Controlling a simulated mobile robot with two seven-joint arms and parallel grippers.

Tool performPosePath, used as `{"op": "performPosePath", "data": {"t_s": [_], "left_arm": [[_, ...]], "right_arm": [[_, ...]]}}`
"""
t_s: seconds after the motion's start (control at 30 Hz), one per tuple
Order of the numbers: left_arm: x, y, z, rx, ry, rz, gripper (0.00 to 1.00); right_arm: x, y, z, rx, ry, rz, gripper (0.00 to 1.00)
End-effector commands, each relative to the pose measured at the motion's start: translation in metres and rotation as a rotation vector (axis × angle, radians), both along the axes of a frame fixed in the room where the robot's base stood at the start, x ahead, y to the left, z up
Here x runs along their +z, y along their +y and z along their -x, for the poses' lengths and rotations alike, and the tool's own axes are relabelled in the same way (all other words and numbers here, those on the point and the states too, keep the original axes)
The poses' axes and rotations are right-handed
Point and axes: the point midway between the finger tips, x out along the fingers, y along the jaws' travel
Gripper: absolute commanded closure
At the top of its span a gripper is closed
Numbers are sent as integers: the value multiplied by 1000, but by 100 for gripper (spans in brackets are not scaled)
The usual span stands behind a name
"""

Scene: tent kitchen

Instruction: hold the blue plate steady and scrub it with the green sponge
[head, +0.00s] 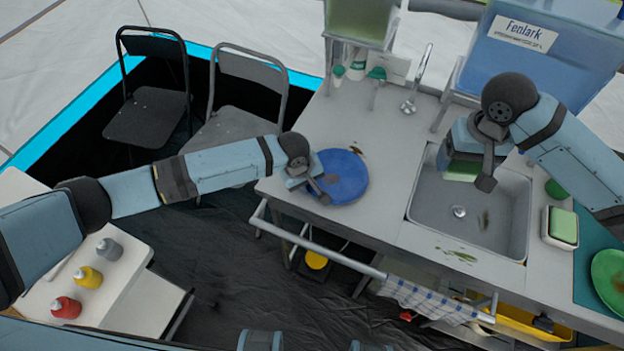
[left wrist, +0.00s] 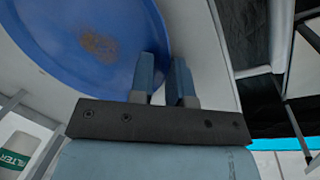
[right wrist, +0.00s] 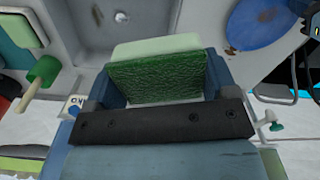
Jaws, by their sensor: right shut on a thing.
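The blue plate (head: 345,176) lies on the left end of the counter. A brown stain shows on its face in the left wrist view (left wrist: 60,30). My left gripper (head: 318,188) is at the plate's rim. In the left wrist view its two fingers (left wrist: 167,82) stand slightly apart, one over the plate's edge and one just outside it. The green sponge (right wrist: 155,75), pale with a dark green scrubbing side, is between the fingers of my right gripper (right wrist: 158,82), which is shut on it. In the head view my right gripper (head: 472,165) holds it above the sink.
The sink basin (head: 437,205) has scraps in it. Another green sponge sits in a dish (head: 548,242) to its right, near a stained green plate (head: 612,272). A tap (head: 411,100) and bottles (head: 358,65) stand behind. The counter between blue plate and sink is mostly clear.

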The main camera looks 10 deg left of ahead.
Motion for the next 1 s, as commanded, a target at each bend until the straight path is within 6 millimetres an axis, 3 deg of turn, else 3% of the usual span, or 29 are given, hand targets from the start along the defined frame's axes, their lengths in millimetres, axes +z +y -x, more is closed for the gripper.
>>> {"op": "performPosePath", "data": {"t_s": [0.07,0.13,0.23,0.27,0.37,0.67,1.0], "left_arm": [[0,0,0,0,0,0,83],[0,0,0,0,0,0,99],[0,0,0,0,0,0,100],[0,0,0,0,0,0,81],[0,0,0,0,0,0,58],[2,1,0,0,1,0,58],[25,3,2,-1,1,0,58]], "right_arm": [[0,0,0,0,0,0,40],[0,0,0,0,0,0,40],[0,0,0,0,0,0,40],[0,0,0,0,0,0,40],[0,0,0,0,0,0,40],[0,0,0,0,0,0,40],[0,0,0,0,0,0,40]]}}
